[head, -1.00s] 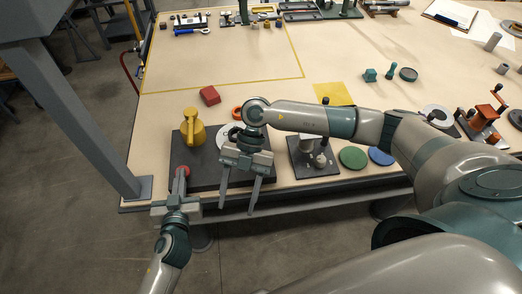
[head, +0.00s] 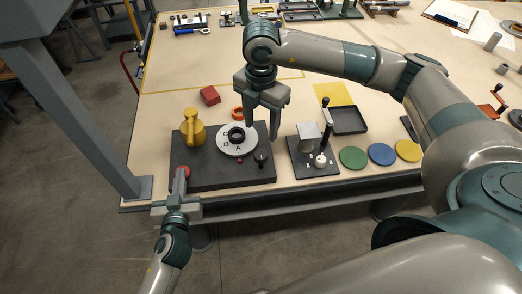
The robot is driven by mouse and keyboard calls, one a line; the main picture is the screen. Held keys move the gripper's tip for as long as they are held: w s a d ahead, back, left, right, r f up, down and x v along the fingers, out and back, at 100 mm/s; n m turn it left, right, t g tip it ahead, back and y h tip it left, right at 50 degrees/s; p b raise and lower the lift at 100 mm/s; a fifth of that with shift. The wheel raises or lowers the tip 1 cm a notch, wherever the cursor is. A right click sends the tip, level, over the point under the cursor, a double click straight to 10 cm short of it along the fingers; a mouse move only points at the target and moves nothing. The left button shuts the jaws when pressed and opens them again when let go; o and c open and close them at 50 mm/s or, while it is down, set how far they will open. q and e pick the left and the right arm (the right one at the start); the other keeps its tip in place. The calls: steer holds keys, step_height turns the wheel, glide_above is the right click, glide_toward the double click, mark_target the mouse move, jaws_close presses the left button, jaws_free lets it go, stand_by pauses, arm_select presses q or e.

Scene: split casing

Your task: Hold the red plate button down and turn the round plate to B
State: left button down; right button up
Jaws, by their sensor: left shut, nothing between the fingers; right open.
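The round plate (head: 222,150) is a light grey disc with letters and a dark hub, on a dark base (head: 210,178). Of its letters, A is nearest the small red mark (head: 239,160) on the base, and B is to A's left. The red plate button (head: 184,170) is at the base's front left corner. My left gripper (head: 181,178) is shut with its tips at the button, partly covering it; whether the button is pressed down cannot be told. My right gripper (head: 262,130) is open and empty, pointing down above the plate's right side.
A yellow jug-like part (head: 193,128) stands on the base left of the plate. A black knob (head: 261,158) is at its right. A red block (head: 210,95) and an orange ring (head: 237,112) lie behind. A second dark fixture (head: 314,170) and coloured discs (head: 354,157) are to the right.

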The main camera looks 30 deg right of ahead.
mark_target(261, 154)
steer(key=shift+f, duration=0.15)
step_height(261, 154, down, 12)
steer(key=shift+r, duration=0.1)
stand_by(0.5)
steer(key=c, duration=1.1)
